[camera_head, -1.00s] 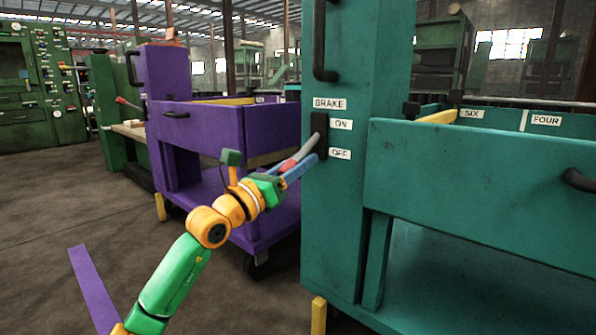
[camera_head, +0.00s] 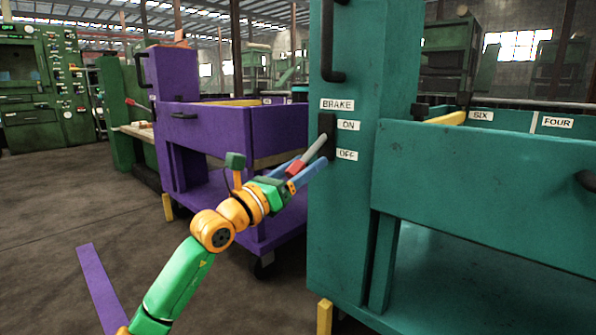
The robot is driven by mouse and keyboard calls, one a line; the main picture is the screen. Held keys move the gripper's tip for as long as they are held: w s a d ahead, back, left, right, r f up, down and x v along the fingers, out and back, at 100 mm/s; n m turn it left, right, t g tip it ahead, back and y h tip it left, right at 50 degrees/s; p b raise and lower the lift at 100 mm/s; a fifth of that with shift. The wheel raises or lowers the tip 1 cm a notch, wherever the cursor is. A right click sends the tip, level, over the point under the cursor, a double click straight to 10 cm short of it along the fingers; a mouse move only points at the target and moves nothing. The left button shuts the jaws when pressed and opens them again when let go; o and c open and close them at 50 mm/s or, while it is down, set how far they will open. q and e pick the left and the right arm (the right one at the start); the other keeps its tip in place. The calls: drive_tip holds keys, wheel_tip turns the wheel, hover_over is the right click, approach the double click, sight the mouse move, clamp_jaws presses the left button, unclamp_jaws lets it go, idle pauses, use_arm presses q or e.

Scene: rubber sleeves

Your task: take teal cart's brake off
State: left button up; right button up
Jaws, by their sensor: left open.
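The teal cart (camera_head: 470,190) stands at the right, its tall post carrying BRAKE, ON and OFF labels. Its brake lever (camera_head: 314,147) is a grey rod with a red end, coming out of a black slot (camera_head: 327,127) left of the labels. The lever slopes down to the left, away from the post. My left gripper (camera_head: 304,168) is open at the lever, its blue fingers beside the red end and lower rod. I cannot tell whether the fingers touch it. My right gripper is not in view.
A purple cart (camera_head: 215,127) stands close behind my left arm, with its own red-tipped lever. A purple strip (camera_head: 98,290) lies on the floor at lower left. A black handle (camera_head: 329,55) is above the brake slot. The floor at left is open.

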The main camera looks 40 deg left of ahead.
sight(290, 177)
use_arm(q)
drive_tip(key=b+v, duration=0.1)
drive_tip(key=v, duration=0.4)
drive_tip(key=shift+f, duration=0.1)
drive_tip(key=shift+s+f, duration=0.1)
drive_tip(key=shift+s, duration=0.55)
